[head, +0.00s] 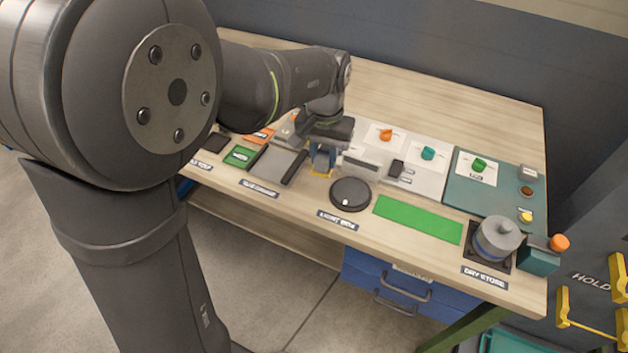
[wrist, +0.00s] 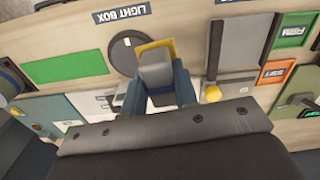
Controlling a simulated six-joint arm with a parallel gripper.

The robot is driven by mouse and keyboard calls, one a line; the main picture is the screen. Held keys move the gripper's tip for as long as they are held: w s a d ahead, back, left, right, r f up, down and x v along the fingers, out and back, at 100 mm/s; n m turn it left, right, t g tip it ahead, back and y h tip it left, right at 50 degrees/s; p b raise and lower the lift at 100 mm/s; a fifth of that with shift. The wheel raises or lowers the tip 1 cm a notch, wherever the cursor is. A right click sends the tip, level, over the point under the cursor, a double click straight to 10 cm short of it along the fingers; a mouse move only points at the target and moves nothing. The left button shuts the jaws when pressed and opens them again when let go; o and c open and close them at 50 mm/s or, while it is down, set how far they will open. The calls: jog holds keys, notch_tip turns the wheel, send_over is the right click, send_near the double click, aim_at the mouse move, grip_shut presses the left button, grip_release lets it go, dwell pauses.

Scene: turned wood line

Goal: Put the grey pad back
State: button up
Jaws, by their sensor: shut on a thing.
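My gripper (head: 322,150) points down over the middle of the bench, between the grey panel and the round black disc. In the wrist view its blue fingers (wrist: 159,90) are shut on a grey block, which I take for the grey pad (wrist: 155,68). A yellow plate (wrist: 157,47) shows at the pad's far edge. The yellow also shows low under the gripper in the head view, where the fingers hide most of the pad. I cannot tell whether it touches the bench. A green pad marked FIRM (wrist: 293,28) and an orange one marked SOFT (wrist: 276,74) lie to one side.
The grey panel (head: 270,163) lies left of the gripper. The round black disc (head: 350,194) is close on the right, by the LIGHT BOX label (head: 343,219). A green strip (head: 418,218) and a grey cylinder (head: 497,238) are further right.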

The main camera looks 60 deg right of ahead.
jog(key=s+m, duration=0.1)
jog(key=s, duration=0.6)
jog(key=w+d+f, duration=0.1)
jog(key=w+f, duration=0.1)
jog(key=w, duration=0.1)
jog(key=w+d+f, duration=0.1)
jog(key=w+f, duration=0.1)
jog(key=w, duration=0.2)
jog(key=w+d+f, duration=0.1)
jog(key=w+f, duration=0.1)
jog(key=w, duration=0.2)
jog(key=shift+d+f, duration=0.2)
jog(key=shift+f, duration=2.15)
jog(key=shift+f, duration=0.15)
jog(key=o, duration=1)
jog(key=shift+o, duration=0.2)
